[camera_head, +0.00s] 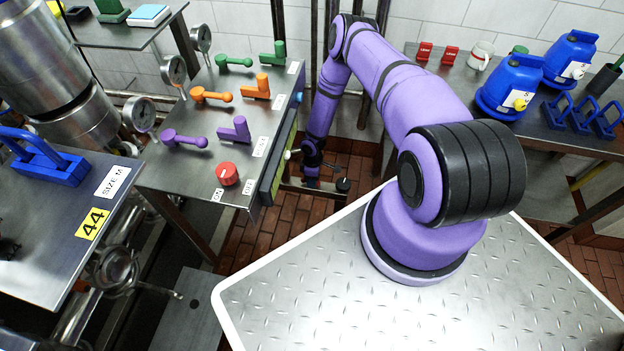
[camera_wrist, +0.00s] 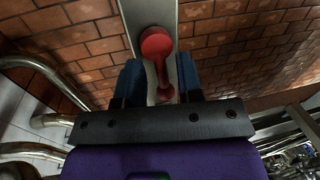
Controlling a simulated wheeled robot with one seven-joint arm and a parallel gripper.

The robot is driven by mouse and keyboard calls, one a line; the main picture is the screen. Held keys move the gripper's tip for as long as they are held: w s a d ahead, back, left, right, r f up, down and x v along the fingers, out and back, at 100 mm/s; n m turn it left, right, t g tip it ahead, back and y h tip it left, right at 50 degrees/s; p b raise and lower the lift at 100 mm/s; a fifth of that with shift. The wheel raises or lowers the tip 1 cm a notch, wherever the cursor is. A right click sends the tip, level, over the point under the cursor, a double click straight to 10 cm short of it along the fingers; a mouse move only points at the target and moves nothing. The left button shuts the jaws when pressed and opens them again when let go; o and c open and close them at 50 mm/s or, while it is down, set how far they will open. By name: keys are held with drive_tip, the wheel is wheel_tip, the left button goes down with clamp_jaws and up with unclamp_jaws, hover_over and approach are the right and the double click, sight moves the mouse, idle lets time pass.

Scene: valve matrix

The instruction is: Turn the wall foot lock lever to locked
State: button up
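The red lever (camera_wrist: 157,45) shows in the wrist view, with a round red hub on a grey vertical strip and a thin arm pointing down toward my gripper. My gripper (camera_wrist: 158,64) is open, with one blue finger on each side of the lever's arm. Gaps show between the fingers and the lever, and I cannot tell whether either touches. In the head view my gripper (camera_head: 312,172) is low, beyond my base, small and partly hidden; the red lever cannot be made out there.
A metal panel table (camera_head: 190,172) with coloured valve handles and a red knob (camera_head: 228,173) stands left of my arm. A bench (camera_head: 440,92) with blue canisters is at the right. Brick tiling (camera_wrist: 240,45) surrounds the strip. Curved metal pipes (camera_wrist: 45,78) run at the left.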

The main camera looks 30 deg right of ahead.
drive_tip(key=c, duration=0.4)
drive_tip(key=shift+d+m, duration=0.1)
drive_tip(key=shift+m, duration=0.3)
drive_tip(key=o, duration=0.6)
drive_tip(key=r, duration=0.3)
drive_tip(key=w+d+r, duration=0.1)
drive_tip(key=r, duration=0.6)
drive_tip(key=shift+w+d+r, duration=0.2)
drive_tip(key=shift+w+r, duration=0.1)
drive_tip(key=shift+r, duration=0.05)
